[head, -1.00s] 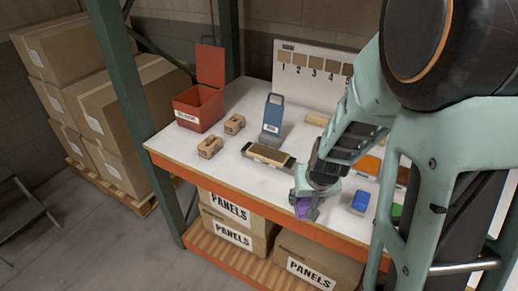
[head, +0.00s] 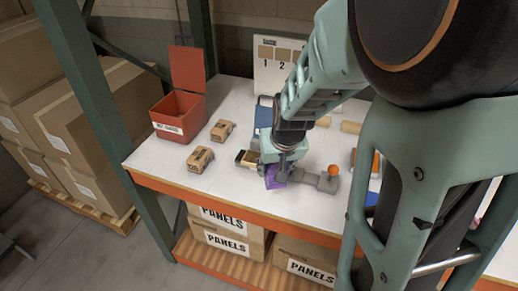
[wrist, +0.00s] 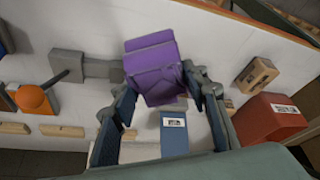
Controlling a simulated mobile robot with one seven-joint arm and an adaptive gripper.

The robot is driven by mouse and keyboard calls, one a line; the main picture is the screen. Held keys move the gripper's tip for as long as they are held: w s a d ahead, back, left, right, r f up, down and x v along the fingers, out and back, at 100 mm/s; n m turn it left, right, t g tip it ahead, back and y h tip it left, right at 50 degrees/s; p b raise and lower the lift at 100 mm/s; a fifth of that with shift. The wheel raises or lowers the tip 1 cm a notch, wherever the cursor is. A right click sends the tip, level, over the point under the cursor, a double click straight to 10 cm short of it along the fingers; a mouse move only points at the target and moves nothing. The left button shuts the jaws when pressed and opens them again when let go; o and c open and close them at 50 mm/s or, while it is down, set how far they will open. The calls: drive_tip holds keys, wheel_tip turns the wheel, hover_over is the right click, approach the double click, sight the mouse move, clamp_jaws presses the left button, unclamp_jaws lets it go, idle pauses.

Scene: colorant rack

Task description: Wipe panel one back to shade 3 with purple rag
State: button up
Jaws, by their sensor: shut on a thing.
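My gripper (head: 275,176) is shut on the purple rag (head: 272,178) over the panel holder on the bench. In the wrist view the rag (wrist: 153,68) sits between my two fingers (wrist: 162,98). Panel one (head: 247,158), tan, shows only its left end beside my gripper; the rest is hidden under the rag and gripper. The holder's grey end (head: 320,179) sticks out at right and also shows in the wrist view (wrist: 85,66). I cannot tell whether the rag touches the panel. The shade chart (head: 270,62) stands behind, with shades 1 and 2 readable.
A red open bin (head: 178,115) stands at back left, with two small wooden blocks (head: 200,159) (head: 222,130) near it. A blue labelled stand (head: 263,113) is behind my gripper.

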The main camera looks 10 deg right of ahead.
drive_tip(key=shift+f, duration=0.1)
idle(0.5)
drive_tip(key=f, duration=0.5)
drive_tip(key=shift+s+d+f, duration=0.1)
drive_tip(key=shift+s, duration=0.25)
drive_tip(key=shift+f, duration=0.1)
